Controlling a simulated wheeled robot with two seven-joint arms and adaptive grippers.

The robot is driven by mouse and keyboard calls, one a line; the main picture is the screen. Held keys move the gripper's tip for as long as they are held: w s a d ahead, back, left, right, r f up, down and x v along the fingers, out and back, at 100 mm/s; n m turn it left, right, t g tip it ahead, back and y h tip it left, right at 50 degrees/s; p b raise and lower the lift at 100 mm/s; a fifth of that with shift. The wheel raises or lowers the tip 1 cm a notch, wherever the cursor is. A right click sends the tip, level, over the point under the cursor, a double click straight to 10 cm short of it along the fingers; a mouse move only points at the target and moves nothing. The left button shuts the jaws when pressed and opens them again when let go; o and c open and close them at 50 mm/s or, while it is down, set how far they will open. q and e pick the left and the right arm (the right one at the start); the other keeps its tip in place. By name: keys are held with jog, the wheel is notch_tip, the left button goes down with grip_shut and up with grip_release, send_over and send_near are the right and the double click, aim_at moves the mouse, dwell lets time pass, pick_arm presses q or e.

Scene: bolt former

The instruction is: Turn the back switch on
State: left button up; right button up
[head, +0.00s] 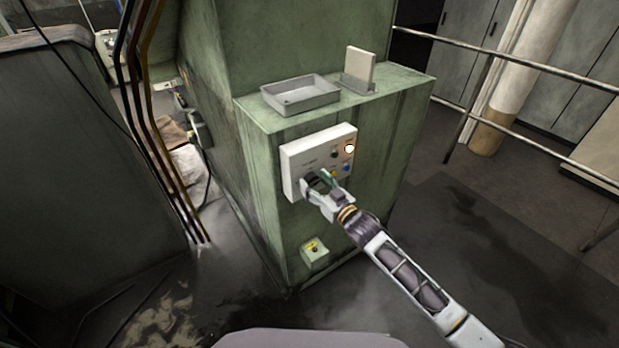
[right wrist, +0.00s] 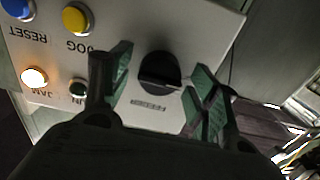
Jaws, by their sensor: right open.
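A white control panel (head: 308,156) is on the front of the green machine. In the right wrist view the panel (right wrist: 205,25) appears upside down, with a black rotary knob (right wrist: 160,72) whose label seems to read FEEDER. My right gripper (head: 318,184) is at the panel's lower part. In the right wrist view its open green-padded fingers (right wrist: 160,65) stand on either side of the knob; I cannot tell whether they touch it. In the head view the gripper hides the knob. No switch marked as the back one can be made out. My left gripper is not in view.
The panel has a blue RESET button (right wrist: 18,8), a yellow JOG button (right wrist: 76,18), a lit JAM lamp (right wrist: 34,77) and a dark lamp (right wrist: 78,88). A grey tray (head: 300,100) is on the ledge. A railing (head: 520,62) stands right.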

jog(key=c, duration=1.3)
jog(key=shift+r+m+p, duration=0.1)
jog(key=shift+m+p, duration=0.45)
jog(key=shift+m, duration=0.15)
jog(key=m+p, duration=0.1)
jog(key=m, duration=0.2)
jog(key=shift+m+p, duration=0.35)
jog(key=shift+m, duration=0.25)
jog(key=m, duration=0.2)
jog(key=shift+m+p, duration=0.3)
jog(key=shift+p, duration=0.05)
jog(key=shift+m, duration=1.4)
